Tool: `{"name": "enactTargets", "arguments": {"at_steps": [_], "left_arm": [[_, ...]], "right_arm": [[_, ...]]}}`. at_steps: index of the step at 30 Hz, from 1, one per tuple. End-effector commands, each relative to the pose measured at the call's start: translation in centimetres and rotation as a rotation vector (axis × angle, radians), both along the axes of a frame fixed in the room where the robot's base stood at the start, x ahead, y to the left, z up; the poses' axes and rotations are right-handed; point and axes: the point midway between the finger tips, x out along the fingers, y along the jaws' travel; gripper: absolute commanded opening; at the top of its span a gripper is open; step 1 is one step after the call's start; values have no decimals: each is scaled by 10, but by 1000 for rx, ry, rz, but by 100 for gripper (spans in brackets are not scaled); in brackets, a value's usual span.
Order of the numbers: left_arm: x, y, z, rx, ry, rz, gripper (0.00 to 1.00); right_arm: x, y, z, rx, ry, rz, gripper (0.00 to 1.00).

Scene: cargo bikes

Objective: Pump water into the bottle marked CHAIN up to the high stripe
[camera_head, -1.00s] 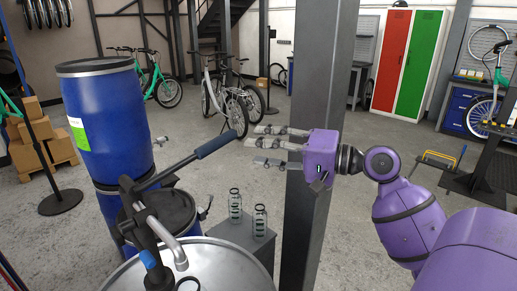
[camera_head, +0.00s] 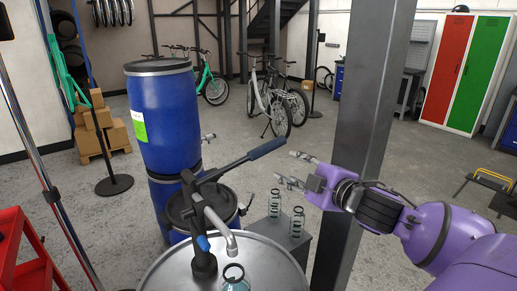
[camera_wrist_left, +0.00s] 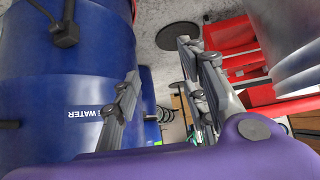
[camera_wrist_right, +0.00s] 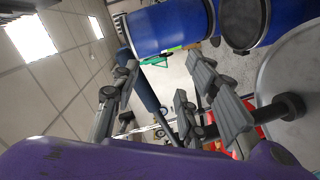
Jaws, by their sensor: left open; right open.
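The hand pump (camera_head: 200,215) stands on a grey metal drum (camera_head: 165,278). Its lever ends in a dark blue grip (camera_head: 268,149). A clear bottle (camera_head: 236,284) stands below the spout (camera_head: 228,240), cut off by the frame's lower edge; its marking and stripes are not visible. My right gripper (camera_head: 287,167) is open and empty just right of and below the grip's end. In the right wrist view the lever grip (camera_wrist_right: 142,85) appears between the open fingers, apparently uncontacted. My left gripper (camera_wrist_left: 160,70) is open and empty beside a blue drum lettered WATER (camera_wrist_left: 60,75).
Two more bottles (camera_head: 275,205) (camera_head: 297,223) stand on a grey stand (camera_head: 268,232); their labels are unreadable. Stacked blue barrels (camera_head: 165,115) rise behind the pump. A steel post (camera_head: 365,120) stands behind my right gripper. A red cart (camera_head: 20,265) is at lower left.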

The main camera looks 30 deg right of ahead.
Motion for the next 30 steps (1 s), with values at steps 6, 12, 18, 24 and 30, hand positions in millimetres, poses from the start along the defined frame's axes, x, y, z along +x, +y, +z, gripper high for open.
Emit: {"name": "enactTargets", "arguments": {"at_steps": [6, 12, 18, 24, 30], "left_arm": [[-12, 3, -9, 4, 29, -2, 40], [-12, 5, -9, 7, 28, -4, 40], [-8, 3, -8, 4, 20, -1, 40], [1, 0, -5, -2, 4, 5, 40], [3, 0, -3, -3, -2, 6, 40]], "right_arm": [[0, 24, 29, -559, -160, 110, 40], [7, 27, 31, -636, -174, 123, 40], [33, 29, 32, -634, -174, 121, 40], [60, 30, 31, -632, -171, 120, 40], [75, 32, 31, -631, -171, 121, 40]]}}
